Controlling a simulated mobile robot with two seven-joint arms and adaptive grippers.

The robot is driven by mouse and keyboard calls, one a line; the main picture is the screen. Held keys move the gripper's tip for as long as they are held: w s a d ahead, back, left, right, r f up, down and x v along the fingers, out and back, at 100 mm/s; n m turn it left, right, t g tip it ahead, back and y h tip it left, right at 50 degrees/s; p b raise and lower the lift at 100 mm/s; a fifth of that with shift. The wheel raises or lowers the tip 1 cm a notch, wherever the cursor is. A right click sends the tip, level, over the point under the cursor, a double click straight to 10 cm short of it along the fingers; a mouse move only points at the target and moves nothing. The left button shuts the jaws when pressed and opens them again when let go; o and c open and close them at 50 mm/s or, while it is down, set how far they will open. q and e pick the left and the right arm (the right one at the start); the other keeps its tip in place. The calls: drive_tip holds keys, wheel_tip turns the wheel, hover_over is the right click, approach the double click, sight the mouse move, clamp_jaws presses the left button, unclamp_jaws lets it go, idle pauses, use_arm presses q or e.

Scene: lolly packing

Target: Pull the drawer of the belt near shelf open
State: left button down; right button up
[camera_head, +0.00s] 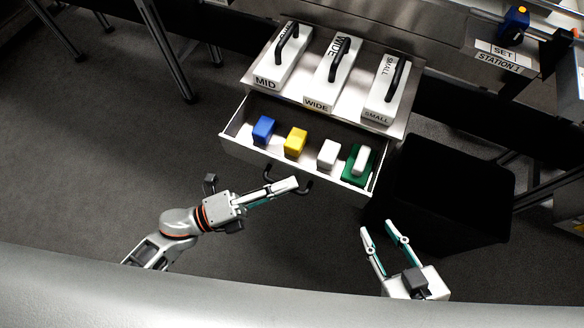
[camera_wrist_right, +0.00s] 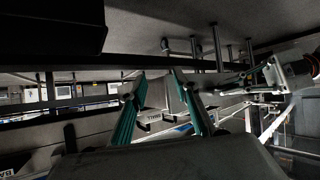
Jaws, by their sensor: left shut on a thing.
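The drawer (camera_head: 236,147) stands pulled out from under the shelf top in the head view. It holds a blue block (camera_head: 263,129), a yellow block (camera_head: 295,141), a white block (camera_head: 328,154) and a white block on a green piece (camera_head: 350,176). Its dark handle (camera_head: 306,187) is on the front face, partly hidden by my left gripper (camera_head: 290,185). That gripper is shut on the handle. My right gripper (camera_head: 378,228) is open and empty, right of the drawer and apart from it; its spread fingers also show in the right wrist view (camera_wrist_right: 157,76).
Three handled white blocks labelled MID (camera_head: 276,72), WIDE (camera_head: 327,83) and SMALL (camera_head: 381,99) sit on the shelf top. A black bin (camera_head: 445,190) stands to the right of the drawer. A station table (camera_head: 480,62) is at upper right. Floor left of the drawer is clear.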

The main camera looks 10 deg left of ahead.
use_arm(q)
drive_tip(key=shift+s+a, duration=0.15)
drive_tip(key=shift+s, duration=0.25)
drive_tip(key=c, duration=2.4)
unclamp_jaws()
drive_tip(key=shift+c, duration=0.2)
drive_tip(key=shift+a, duration=0.1)
drive_tip(key=v, duration=1.2)
